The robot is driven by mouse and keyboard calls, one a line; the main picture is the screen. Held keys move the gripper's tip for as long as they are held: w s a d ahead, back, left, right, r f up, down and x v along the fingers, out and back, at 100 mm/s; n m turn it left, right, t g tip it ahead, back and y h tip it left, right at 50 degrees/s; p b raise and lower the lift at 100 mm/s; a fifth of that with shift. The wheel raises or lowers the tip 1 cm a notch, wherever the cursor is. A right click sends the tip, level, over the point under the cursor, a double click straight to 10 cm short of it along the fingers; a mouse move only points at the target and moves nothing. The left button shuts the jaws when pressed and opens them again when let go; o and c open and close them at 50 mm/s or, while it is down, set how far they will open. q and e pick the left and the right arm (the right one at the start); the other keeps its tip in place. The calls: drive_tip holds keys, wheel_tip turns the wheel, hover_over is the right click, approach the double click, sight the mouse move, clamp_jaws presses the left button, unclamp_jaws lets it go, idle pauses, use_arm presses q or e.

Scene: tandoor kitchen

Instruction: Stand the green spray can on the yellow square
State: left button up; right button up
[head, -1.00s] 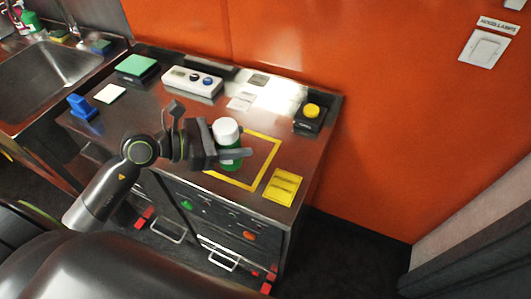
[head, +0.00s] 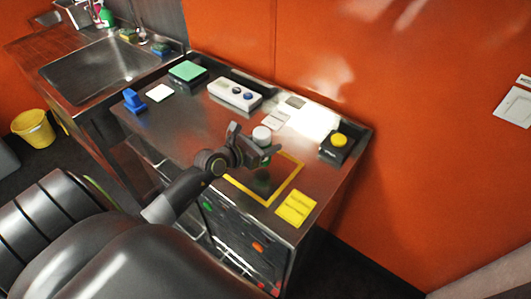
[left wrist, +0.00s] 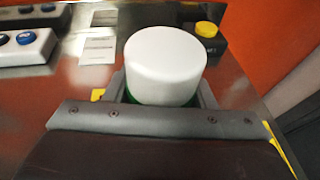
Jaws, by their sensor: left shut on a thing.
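The green spray can, with its white cap (head: 262,135), is upright over the back left part of the yellow square outline (head: 287,184). My left gripper (head: 266,151) is shut on the can, below the cap. Only a little green shows under the gripper, and a dark patch lies below it inside the square. I cannot tell whether the can's base touches the counter. In the left wrist view the cap (left wrist: 165,65) stands between the fingers, with a thin green strip under it; the lower body is hidden. My right gripper is not in view.
A black box with a yellow button (head: 339,140) stands behind right. A white control box (head: 235,94), green block (head: 188,70) and blue item (head: 134,100) stand farther left. The sink (head: 100,72) is at far left.

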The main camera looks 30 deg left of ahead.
use_arm(q)
drive_tip(key=shift+f+b, duration=0.5)
drive_tip(key=shift+f, duration=1.35)
drive_tip(key=shift+f, duration=0.2)
drive_tip(key=o, duration=1.1)
drive_tip(key=shift+r, duration=0.1)
drive_tip(key=shift+s+a+r, duration=0.1)
drive_tip(key=shift+s+r, duration=0.05)
drive_tip(key=shift+s, duration=0.05)
drive_tip(key=v, duration=1.1)
drive_tip(key=shift+s+r, duration=0.15)
drive_tip(key=shift+s, duration=0.2)
